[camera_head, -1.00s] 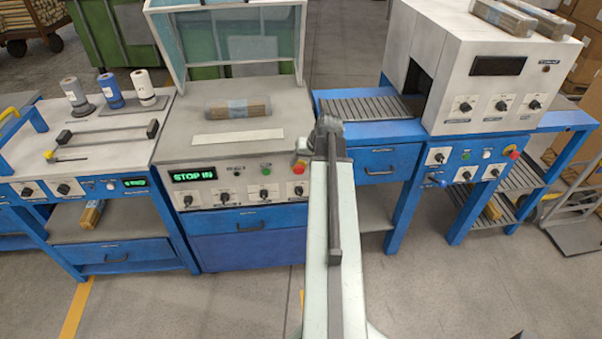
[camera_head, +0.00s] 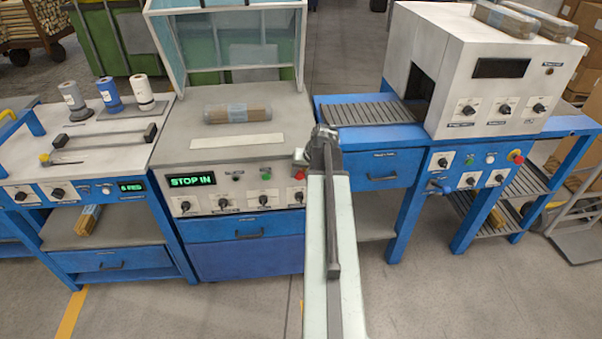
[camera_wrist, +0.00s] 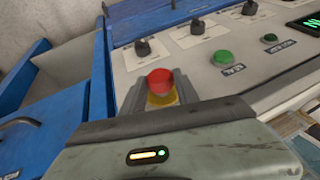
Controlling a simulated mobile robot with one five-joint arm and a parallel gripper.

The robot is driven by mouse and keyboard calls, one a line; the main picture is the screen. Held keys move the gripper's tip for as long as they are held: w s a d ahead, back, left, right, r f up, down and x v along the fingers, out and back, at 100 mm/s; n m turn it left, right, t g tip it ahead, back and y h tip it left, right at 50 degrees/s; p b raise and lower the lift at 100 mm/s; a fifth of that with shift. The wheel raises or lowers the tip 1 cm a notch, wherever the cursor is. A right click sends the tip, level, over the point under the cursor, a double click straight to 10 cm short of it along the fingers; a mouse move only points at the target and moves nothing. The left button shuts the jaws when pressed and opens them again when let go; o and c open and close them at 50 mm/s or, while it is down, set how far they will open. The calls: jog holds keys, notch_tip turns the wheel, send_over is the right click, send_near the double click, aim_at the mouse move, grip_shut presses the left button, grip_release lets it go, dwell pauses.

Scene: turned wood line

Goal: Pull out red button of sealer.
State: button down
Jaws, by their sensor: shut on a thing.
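The sealer (camera_head: 240,90) is the middle machine, with a clear hood and a green "STOP IN" display (camera_head: 191,180). Its red button (camera_wrist: 159,82) sits on a yellow collar (camera_wrist: 163,99) in the wrist view. A bit of the red button also shows at the right end of the panel in the head view (camera_head: 300,174). My gripper (camera_wrist: 160,97) is shut on the red button, with a dark finger at either side. In the head view, my gripper (camera_head: 311,157) is at the panel's right corner and partly hides the button area.
A green button (camera_wrist: 222,57) and black knobs (camera_wrist: 190,27) are close by on the panel. A wrapped bundle (camera_head: 237,113) lies on the sealer's bed. A blue roller conveyor (camera_head: 365,112) and a white tunnel machine (camera_head: 480,70) stand to the right. Floor in front is clear.

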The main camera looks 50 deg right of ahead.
jog(key=shift+s+a, duration=0.45)
jog(key=shift+s, duration=0.15)
jog(key=c, duration=0.9)
grip_release()
jog(key=shift+a, duration=0.1)
jog(key=shift+s+r, duration=0.1)
jog(key=shift+r, duration=0.15)
jog(key=p+v, duration=0.7)
jog(key=shift+r, duration=0.1)
